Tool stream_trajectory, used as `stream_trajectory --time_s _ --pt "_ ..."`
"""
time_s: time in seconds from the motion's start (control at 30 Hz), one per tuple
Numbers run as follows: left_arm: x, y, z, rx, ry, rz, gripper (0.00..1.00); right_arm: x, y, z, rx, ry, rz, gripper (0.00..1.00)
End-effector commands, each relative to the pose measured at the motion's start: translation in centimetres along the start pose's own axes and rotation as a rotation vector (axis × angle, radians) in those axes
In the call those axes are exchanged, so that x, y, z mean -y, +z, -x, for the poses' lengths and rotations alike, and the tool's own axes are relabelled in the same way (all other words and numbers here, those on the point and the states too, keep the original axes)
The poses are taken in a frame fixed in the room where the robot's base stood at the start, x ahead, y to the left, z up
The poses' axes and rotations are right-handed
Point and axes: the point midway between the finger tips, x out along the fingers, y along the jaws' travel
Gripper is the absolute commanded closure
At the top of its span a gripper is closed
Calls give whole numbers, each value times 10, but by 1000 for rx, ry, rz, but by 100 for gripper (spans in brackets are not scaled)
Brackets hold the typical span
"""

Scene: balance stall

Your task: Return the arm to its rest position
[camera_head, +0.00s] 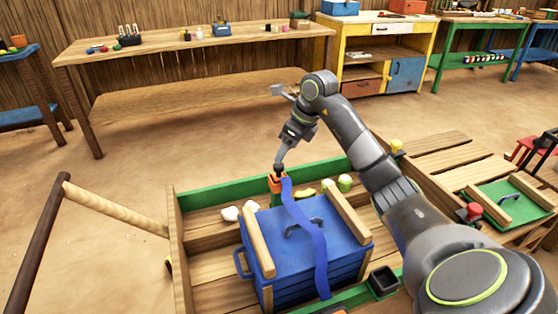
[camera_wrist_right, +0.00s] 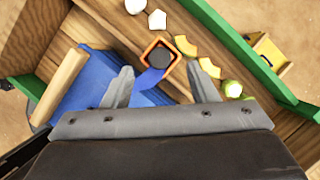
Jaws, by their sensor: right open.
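My right arm reaches in from the lower right of the head view. Its gripper (camera_head: 281,160) hangs above an orange square holder (camera_head: 277,183) near the far side of the green-edged wooden tray. In the right wrist view the gripper (camera_wrist_right: 160,82) has its two fingers spread wide, with nothing between them held. The orange holder (camera_wrist_right: 146,45) with a dark round thing in it lies beyond and between the fingertips. A blue strap (camera_head: 305,230) runs from the holder across a blue box (camera_head: 345,236). My left gripper is not in view.
The tray's green far wall (camera_head: 225,192) is close to the gripper. White lumps (camera_head: 230,213), yellow curved pieces (camera_head: 306,192) and a green-white thing (camera_head: 345,183) lie nearby. A wooden table (camera_head: 190,42) stands behind, across open sandy floor.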

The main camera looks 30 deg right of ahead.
Motion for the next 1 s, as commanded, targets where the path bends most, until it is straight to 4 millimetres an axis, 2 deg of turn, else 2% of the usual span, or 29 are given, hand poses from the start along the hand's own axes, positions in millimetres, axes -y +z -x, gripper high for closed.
stream_trajectory --time_s 0.03,0.2,0.4,0.57,0.83,1.0 --pt "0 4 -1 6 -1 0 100 1 0 15 0 -6 1 47" --pt "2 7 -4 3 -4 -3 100 1 0 55 1 -5 1 47" --pt "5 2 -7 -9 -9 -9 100 0 0 87 0 -2 0 47" --pt "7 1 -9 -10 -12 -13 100 0 0 98 0 0 0 47" --pt "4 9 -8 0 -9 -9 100 0 1 102 0 1 0 47" --pt "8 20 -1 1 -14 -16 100 0 11 127 0 0 0 47"
